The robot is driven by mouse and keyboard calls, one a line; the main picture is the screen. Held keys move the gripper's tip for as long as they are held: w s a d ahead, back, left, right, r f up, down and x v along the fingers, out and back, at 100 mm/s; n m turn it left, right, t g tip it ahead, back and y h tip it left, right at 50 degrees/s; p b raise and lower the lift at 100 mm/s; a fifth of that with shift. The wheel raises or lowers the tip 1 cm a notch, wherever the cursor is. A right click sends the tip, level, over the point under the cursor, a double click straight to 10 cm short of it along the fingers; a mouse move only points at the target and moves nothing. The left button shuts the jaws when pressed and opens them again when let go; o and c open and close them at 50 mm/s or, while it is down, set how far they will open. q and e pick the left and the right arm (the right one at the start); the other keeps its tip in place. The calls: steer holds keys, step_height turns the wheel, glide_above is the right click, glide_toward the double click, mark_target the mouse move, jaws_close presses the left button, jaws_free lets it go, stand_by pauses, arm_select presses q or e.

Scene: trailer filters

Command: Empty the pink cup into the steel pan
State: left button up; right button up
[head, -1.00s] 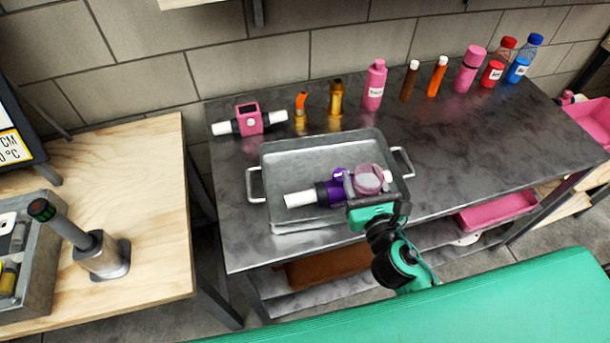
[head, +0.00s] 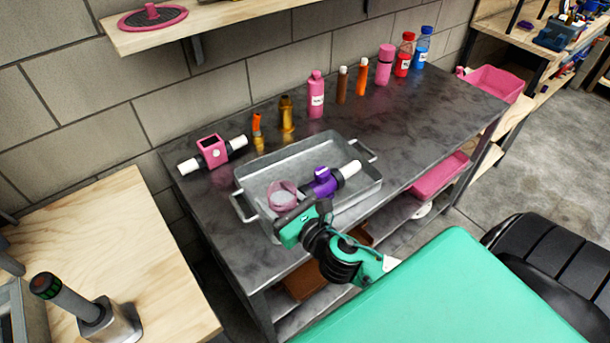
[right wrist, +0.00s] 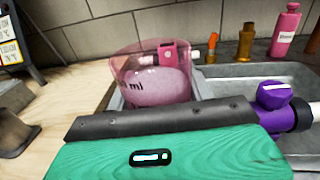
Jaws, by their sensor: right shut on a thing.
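The pink cup (head: 283,194) is see-through and is held above the left part of the steel pan (head: 262,176). In the right wrist view the cup (right wrist: 150,82) looks about upright, with a pale pink fill inside and "ml" lettering on its wall. My right gripper (head: 292,208) is shut on the cup at its near side; the fingers' grip is partly hidden. The pan stands on the metal bench. A purple-and-white valve-like part (head: 322,183) lies in the pan, right of the cup. My left gripper is not in view.
A pink device with white pipe ends (head: 213,151) stands on the metal bench (head: 420,140) behind the pan. Several bottles, including a pink one (head: 316,97), line the back. A wooden table (head: 120,235) is at left. The bench right of the pan is clear.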

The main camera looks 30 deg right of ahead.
mark_target(282, 194)
steer(key=shift+w+n+y, duration=0.3)
steer(key=shift+y, duration=0.1)
steer(key=shift+w+d+r+n+g+y, duration=0.1)
steer(key=shift+w+n+g+y, duration=0.2)
steer(key=shift+w+n+y, duration=0.45)
steer(key=shift+w+d+n+g+y+b, duration=0.1)
steer(key=shift+w+n+g+y+b, duration=0.35)
steer(key=shift+y, duration=0.5)
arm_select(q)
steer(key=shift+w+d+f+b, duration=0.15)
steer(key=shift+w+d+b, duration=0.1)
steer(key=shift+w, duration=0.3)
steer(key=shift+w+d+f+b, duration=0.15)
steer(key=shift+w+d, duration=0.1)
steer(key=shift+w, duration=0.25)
arm_select(e)
steer(key=w+d+n+y, duration=0.1)
steer(key=w+d+f+n+g+y, duration=0.1)
steer(key=w+g+y, duration=0.1)
steer(key=y, duration=0.1)
steer(key=shift+w+d+f+n, duration=0.15)
steer(key=shift+w+d+n, duration=0.2)
steer(key=shift+d+n, duration=0.05)
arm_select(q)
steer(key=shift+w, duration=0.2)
arm_select(e)
steer(key=shift+y, duration=0.3)
